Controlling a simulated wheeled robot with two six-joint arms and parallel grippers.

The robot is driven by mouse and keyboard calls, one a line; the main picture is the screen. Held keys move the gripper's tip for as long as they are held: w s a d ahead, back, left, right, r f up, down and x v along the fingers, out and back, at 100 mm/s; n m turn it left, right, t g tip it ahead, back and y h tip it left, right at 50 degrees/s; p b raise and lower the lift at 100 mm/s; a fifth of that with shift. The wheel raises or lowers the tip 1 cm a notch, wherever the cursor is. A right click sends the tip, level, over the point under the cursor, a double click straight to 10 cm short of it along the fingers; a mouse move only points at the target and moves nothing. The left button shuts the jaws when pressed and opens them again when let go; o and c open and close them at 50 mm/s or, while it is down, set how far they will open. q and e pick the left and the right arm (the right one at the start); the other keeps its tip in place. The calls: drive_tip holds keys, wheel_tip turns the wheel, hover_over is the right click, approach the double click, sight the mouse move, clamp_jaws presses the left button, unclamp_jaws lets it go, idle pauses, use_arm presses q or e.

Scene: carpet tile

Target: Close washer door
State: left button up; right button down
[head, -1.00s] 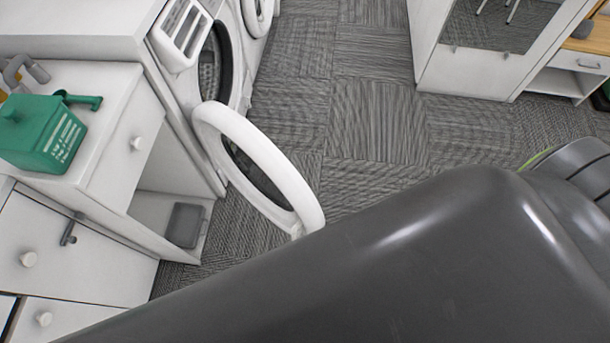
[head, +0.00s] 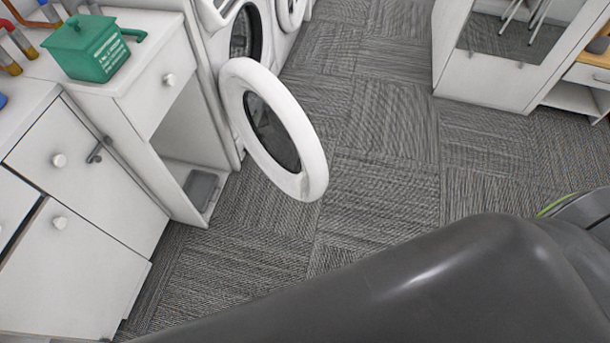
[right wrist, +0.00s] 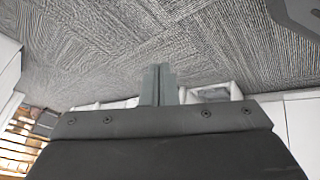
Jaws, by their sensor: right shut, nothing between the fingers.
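The washer door (head: 305,150) is a round white ring with a dark glass middle. It stands wide open, swung out from the front of the white washer (head: 211,22) in the head view. The washer's dark round opening (head: 245,35) is uncovered behind it. My right gripper (right wrist: 160,70) shows in the right wrist view with its fingers shut together and nothing between them, over the carpet. It is not near the door in that view. My left gripper is not in view.
A white cabinet with drawers (head: 95,170) stands left of the washer, with a green box (head: 88,48) on the white desk beside it. A second washer's door (head: 291,10) is farther back. A white cabinet (head: 490,75) stands at right. Carpet (head: 370,150) between is clear.

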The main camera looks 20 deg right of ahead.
sight(306, 162)
drive_tip(key=w+a+r+n+t+y+b, duration=0.1)
drive_tip(key=w+a+r+n+t+b, duration=0.3)
drive_tip(key=w, duration=0.5)
drive_tip(key=w+a+r+n+t+b, duration=0.35)
drive_tip(key=w+r+b, duration=0.2)
drive_tip(key=w, duration=0.25)
drive_tip(key=w+a+r+n+t+y+b, duration=0.1)
drive_tip(key=w+r+n+t+b, duration=0.1)
drive_tip(key=w+r+n+b, duration=0.3)
drive_tip(key=w+a+r+n+t+y, duration=0.1)
drive_tip(key=a+r+n+t, duration=0.15)
drive_tip(key=r, duration=0.35)
drive_tip(key=shift+w+d+b, duration=0.15)
drive_tip(key=shift+w+d, duration=0.45)
drive_tip(key=shift+w, duration=1.2)
drive_tip(key=shift+w+d+b, duration=0.2)
drive_tip(key=shift+w+d, duration=0.4)
drive_tip(key=shift+w, duration=1.2)
drive_tip(key=shift+w+d+b, duration=0.15)
drive_tip(key=shift+w+d, duration=0.45)
drive_tip(key=shift+w, duration=1.2)
drive_tip(key=shift+d, duration=0.15)
